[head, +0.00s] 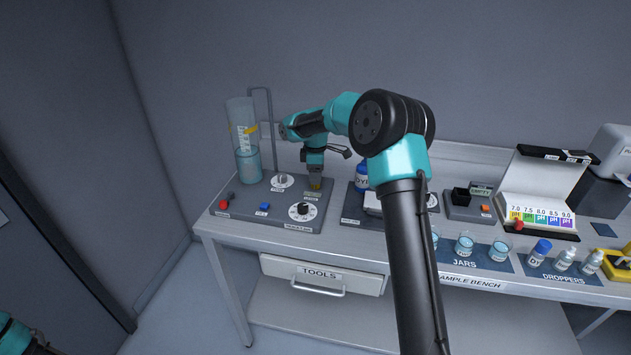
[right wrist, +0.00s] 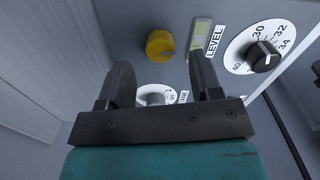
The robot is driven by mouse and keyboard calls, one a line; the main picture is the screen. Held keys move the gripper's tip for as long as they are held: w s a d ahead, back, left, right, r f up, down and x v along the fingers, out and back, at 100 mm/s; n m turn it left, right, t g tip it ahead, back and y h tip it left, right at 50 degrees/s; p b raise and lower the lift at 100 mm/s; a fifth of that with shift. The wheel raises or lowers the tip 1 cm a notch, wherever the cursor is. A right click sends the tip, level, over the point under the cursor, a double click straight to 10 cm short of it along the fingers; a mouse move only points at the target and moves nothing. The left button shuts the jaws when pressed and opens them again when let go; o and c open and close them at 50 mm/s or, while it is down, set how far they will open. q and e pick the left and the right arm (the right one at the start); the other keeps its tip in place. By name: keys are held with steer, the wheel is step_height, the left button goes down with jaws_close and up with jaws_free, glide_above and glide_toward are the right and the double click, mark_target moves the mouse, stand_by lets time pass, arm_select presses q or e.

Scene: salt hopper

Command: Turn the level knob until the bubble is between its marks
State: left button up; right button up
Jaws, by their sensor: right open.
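The yellow level knob (right wrist: 160,45) sits on the grey panel in the right wrist view, beside a small pale green level vial (right wrist: 200,34) and a LEVEL label (right wrist: 214,42). The bubble and its marks are too small to make out. My right gripper (right wrist: 161,74) is open and empty, pointing down at the panel, with the knob beyond and between its fingertips. In the head view my right gripper (head: 315,182) is over the back right of the hopper panel (head: 245,205) and mostly hides the knob. My left gripper is out of view.
A white numbered dial (right wrist: 264,56) is right of the vial; another dial (right wrist: 155,96) lies between the fingers. A clear cylinder (head: 243,140) with liquid and a bent pipe stand left of the gripper. A blue-labelled bottle (head: 361,175) is close on the right.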

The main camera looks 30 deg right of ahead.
steer(key=shift+f, duration=1.65)
steer(key=c, duration=0.9)
steer(key=shift+m, duration=1.3)
